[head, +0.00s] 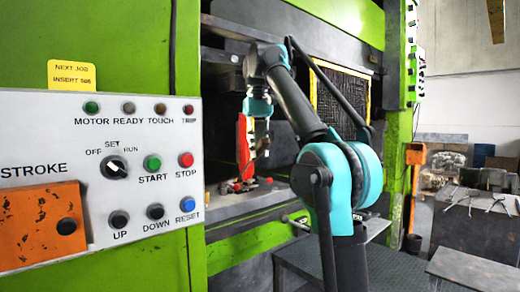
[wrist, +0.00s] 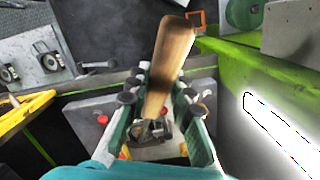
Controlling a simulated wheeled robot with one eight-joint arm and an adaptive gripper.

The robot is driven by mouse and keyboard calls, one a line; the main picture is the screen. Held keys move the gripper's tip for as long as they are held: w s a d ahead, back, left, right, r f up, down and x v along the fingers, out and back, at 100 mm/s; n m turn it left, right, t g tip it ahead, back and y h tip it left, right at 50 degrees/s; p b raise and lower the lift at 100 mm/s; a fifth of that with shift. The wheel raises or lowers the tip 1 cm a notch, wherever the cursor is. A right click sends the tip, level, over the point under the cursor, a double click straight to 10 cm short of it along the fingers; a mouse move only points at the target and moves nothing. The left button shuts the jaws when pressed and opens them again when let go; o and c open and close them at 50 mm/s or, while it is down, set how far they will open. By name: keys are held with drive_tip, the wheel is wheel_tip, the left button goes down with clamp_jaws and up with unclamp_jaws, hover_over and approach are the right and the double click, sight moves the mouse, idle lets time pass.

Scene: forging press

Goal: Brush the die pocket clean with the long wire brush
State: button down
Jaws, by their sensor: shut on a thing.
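My gripper (wrist: 152,100) is shut on a wooden handle (wrist: 170,58), which I take to be that of the long wire brush. The handle sticks out past the fingertips in the wrist view; no bristles can be made out. In the head view my gripper (head: 260,135) points down inside the press opening, with a bit of the brown handle (head: 263,147) showing. Below it, a low die-like block with red parts (head: 246,184) sits on the press bed (head: 232,205). The die pocket itself cannot be made out, nor whether the brush touches anything.
An upright red piece (head: 243,145) stands close to the left of my gripper. Green press columns (head: 400,120) flank the opening. A control panel (head: 100,165) is at the left. A yellow frame (wrist: 25,114) shows in the wrist view. A bench with tools (head: 478,215) stands at the right.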

drive_tip(key=shift+w+a, duration=0.3)
drive_tip(key=shift+w, duration=0.1)
drive_tip(key=shift+s, duration=0.1)
drive_tip(key=s+d+r, duration=0.1)
drive_tip(key=s+d, duration=0.1)
drive_tip(key=s, duration=0.7)
drive_tip(key=s+d+r, duration=0.1)
drive_tip(key=s+d, duration=0.1)
drive_tip(key=s, duration=0.8)
drive_tip(key=shift+s+d, duration=0.15)
drive_tip(key=shift+d, duration=0.2)
idle(0.3)
